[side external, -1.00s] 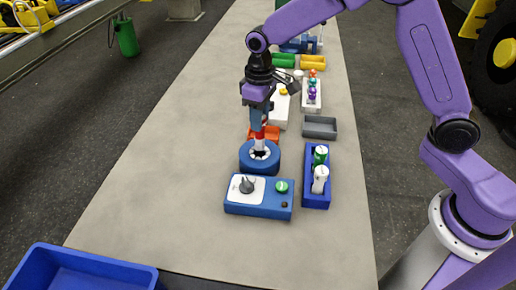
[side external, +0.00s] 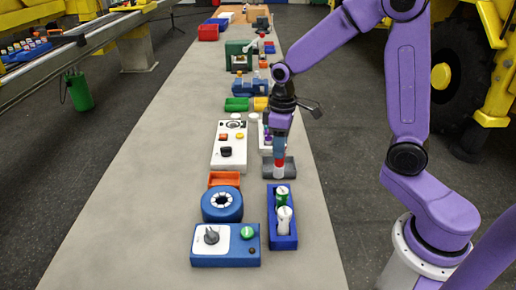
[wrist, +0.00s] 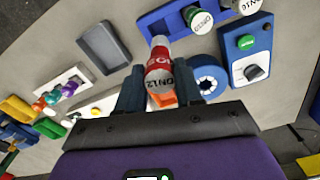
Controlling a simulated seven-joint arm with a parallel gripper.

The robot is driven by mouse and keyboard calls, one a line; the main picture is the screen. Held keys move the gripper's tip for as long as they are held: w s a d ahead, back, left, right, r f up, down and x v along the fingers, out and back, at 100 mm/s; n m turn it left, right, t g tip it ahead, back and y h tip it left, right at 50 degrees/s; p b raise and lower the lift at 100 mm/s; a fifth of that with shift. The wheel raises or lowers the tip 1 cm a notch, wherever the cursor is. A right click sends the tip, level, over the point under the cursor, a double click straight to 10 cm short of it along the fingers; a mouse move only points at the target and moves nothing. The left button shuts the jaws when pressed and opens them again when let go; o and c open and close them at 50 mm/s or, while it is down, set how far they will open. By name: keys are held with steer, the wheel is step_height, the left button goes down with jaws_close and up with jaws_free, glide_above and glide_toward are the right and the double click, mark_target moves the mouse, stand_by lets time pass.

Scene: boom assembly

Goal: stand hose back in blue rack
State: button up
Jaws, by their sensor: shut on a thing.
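My gripper (side external: 280,152) points down and is shut on the hose (wrist: 159,62), a cylinder with a red band and a pale label. In the side view the hose's lower end (side external: 279,167) shows below the fingers, in front of the grey tray (side external: 290,170), just beyond the far end of the blue rack. The blue rack (side external: 284,243) holds a green-and-white cylinder (side external: 282,192) and a white cylinder (side external: 284,219), both upright. In the wrist view the rack (wrist: 157,27) is above and right of the hose. The height of the hose above the table is unclear.
A blue ring holder (side external: 222,205) stands left of the rack, with a blue control box (side external: 226,246) in front. An orange tray (side external: 224,179) and a white panel (side external: 229,150) lie beyond the ring. The left side of the table is clear.

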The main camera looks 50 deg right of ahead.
mark_target(280, 172)
steer(key=shift+s+d+f, duration=0.15)
steer(key=shift+d+f, duration=0.05)
steer(key=shift+f, duration=2.2)
steer(key=shift+f, duration=2.45)
steer(key=o, duration=1.1)
steer(key=shift+r, duration=3.55)
